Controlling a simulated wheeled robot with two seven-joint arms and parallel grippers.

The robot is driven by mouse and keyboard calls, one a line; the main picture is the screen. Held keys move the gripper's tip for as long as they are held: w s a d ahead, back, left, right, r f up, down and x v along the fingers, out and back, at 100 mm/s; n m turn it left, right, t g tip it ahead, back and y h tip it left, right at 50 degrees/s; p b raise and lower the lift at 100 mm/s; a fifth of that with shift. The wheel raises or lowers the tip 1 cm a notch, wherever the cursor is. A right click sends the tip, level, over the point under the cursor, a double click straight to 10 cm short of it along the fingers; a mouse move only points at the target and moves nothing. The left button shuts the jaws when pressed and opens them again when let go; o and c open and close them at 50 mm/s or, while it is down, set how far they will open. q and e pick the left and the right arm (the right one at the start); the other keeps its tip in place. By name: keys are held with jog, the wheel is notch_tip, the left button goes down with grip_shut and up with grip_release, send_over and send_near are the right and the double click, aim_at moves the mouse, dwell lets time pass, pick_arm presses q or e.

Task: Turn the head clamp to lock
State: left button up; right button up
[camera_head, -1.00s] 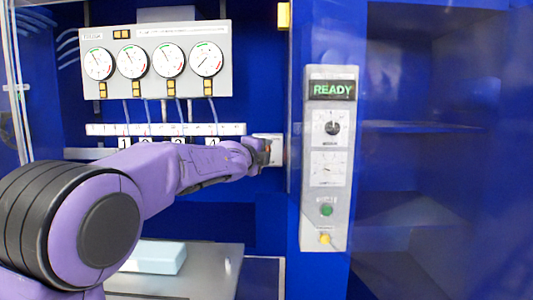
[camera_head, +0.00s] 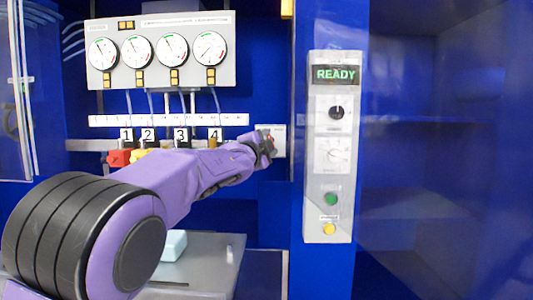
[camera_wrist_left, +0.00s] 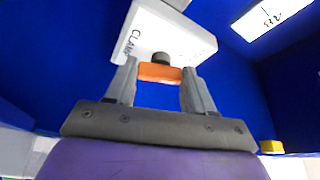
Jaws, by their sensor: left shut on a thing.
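The head clamp is a pale box (camera_head: 279,141) on the blue wall, left of the control panel. In the left wrist view the box (camera_wrist_left: 185,38) bears lettering starting "CLAM" and appears tilted. A dark round hub (camera_wrist_left: 161,57) sticks out of it and carries an orange handle (camera_wrist_left: 160,72). My left gripper (camera_wrist_left: 160,82) is shut on the orange handle, one finger at each end. In the head view my left gripper (camera_head: 266,143) sits right at the box and hides most of the handle. My right gripper is not in view.
A gauge board (camera_head: 160,50) with several dials hangs above my arm. The control panel (camera_head: 330,145) reads READY and has a dark knob, a green button and a yellow button. A pale block (camera_head: 175,244) lies on a grey plate (camera_head: 215,262), partly behind my arm. Blue shelves at right look empty.

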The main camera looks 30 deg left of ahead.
pick_arm(q)
jog(key=shift+d+f+n+t+y+b, duration=0.1)
jog(key=shift+n+t+y+b, duration=0.15)
jog(key=shift+n+y+b, duration=0.75)
jog(key=shift+d+n+t+b, duration=0.1)
jog(key=shift+n+t+b, duration=0.25)
jog(key=shift+n, duration=1.65)
jog(key=o, duration=1)
jog(key=shift+w+d, duration=0.1)
jog(key=shift+o, duration=0.2)
